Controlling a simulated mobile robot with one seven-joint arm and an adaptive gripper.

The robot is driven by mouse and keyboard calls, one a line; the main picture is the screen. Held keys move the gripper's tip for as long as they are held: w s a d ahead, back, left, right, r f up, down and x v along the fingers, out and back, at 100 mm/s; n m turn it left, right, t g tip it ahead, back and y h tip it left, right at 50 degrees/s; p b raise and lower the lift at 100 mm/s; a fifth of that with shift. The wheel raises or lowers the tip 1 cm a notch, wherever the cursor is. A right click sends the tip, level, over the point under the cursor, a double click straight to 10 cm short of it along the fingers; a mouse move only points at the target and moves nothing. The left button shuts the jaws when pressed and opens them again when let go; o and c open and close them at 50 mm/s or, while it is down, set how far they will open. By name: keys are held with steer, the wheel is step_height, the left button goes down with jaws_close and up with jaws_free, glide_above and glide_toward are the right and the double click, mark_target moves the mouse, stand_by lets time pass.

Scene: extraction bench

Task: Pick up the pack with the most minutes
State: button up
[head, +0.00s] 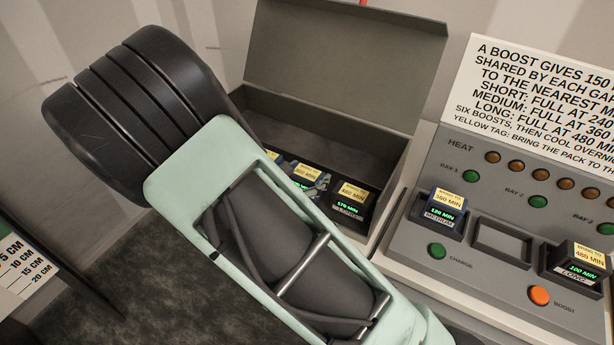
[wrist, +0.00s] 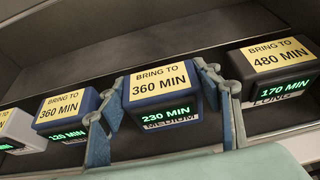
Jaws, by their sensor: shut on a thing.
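My gripper (wrist: 166,105) is shut on a blue pack (wrist: 161,88) in the wrist view, with one finger on each side of it. Its green display reads 230 MIN, its yellow tag says bring to 360 MIN, and its label says MEDIUM. To its right a black pack (wrist: 280,68) reads 170 MIN with a 480 MIN tag. To its left another blue pack (wrist: 65,115) appears to read 120 MIN. A pale pack (wrist: 22,132) is cut off at the far left. In the head view my arm partly hides these packs.
The packs are in an open grey box (head: 268,103) with its lid raised. Right of it, a charger panel (head: 470,258) holds a blue 120 MIN pack (head: 441,212) and a black 100 MIN pack (head: 580,266). The middle bay (head: 502,243) is empty. A sign (head: 545,85) stands behind.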

steer(key=shift+r, duration=0.65)
steer(key=s+d+r, duration=0.1)
steer(key=s+r, duration=1)
steer(key=s, duration=0.2)
steer(key=shift+s+r, duration=0.25)
steer(key=shift+s, duration=0.05)
